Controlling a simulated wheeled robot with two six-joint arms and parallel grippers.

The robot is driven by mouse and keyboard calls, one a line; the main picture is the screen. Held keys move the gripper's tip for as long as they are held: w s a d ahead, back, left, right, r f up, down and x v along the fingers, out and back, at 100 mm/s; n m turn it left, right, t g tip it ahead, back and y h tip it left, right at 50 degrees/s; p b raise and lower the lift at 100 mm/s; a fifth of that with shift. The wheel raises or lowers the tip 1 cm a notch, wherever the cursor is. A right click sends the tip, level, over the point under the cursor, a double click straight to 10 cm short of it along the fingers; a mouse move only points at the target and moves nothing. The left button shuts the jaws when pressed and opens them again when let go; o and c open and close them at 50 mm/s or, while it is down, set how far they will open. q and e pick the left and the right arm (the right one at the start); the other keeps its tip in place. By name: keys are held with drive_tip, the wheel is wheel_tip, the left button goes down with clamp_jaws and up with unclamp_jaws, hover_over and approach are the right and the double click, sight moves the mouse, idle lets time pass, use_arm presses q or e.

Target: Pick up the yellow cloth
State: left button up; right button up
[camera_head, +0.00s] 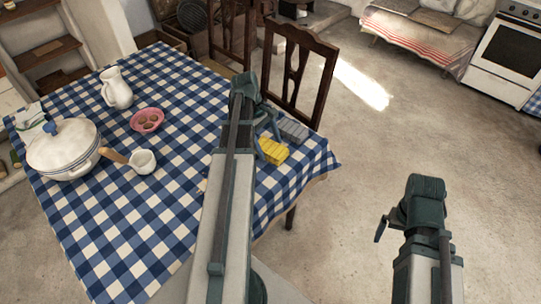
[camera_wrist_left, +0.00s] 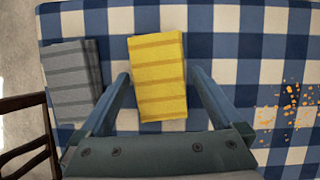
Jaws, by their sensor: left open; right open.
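The yellow cloth (camera_head: 273,151) lies folded on the blue-and-white checked tablecloth near the table's right edge. In the left wrist view the yellow cloth (camera_wrist_left: 158,85) lies between the two fingers of my left gripper (camera_wrist_left: 160,76), which is open and holds nothing. In the head view my left gripper (camera_head: 267,128) is over the table by the cloth, and its arm hides part of the tabletop. I cannot tell how far the fingers are above the cloth. My right gripper (camera_head: 401,214) is open and empty, off the table to the right, over the floor.
A folded grey cloth (camera_wrist_left: 72,82) lies just left of the yellow one. Orange crumbs (camera_wrist_left: 290,105) lie to its right. A chair (camera_head: 297,70) stands at the table's far side.

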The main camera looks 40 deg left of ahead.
sight(274, 150)
use_arm(q)
drive_tip(key=shift+d+f, duration=0.1)
drive_tip(key=shift+c, duration=0.3)
drive_tip(key=c, duration=1.1)
drive_tip(key=shift+o, duration=0.2)
wheel_tip(274, 150, up, 2)
drive_tip(key=shift+r+p, duration=0.1)
drive_tip(key=shift+p, duration=1)
wheel_tip(274, 150, up, 2)
drive_tip(key=shift+p, duration=1.1)
drive_tip(key=s+a, duration=0.3)
drive_tip(key=s, duration=0.1)
drive_tip(key=s+a, duration=0.7)
drive_tip(key=s, duration=0.1)
drive_tip(key=shift+s+a+r+p, duration=0.1)
drive_tip(key=shift+a+r+p, duration=0.1)
drive_tip(key=shift+r+p, duration=0.2)
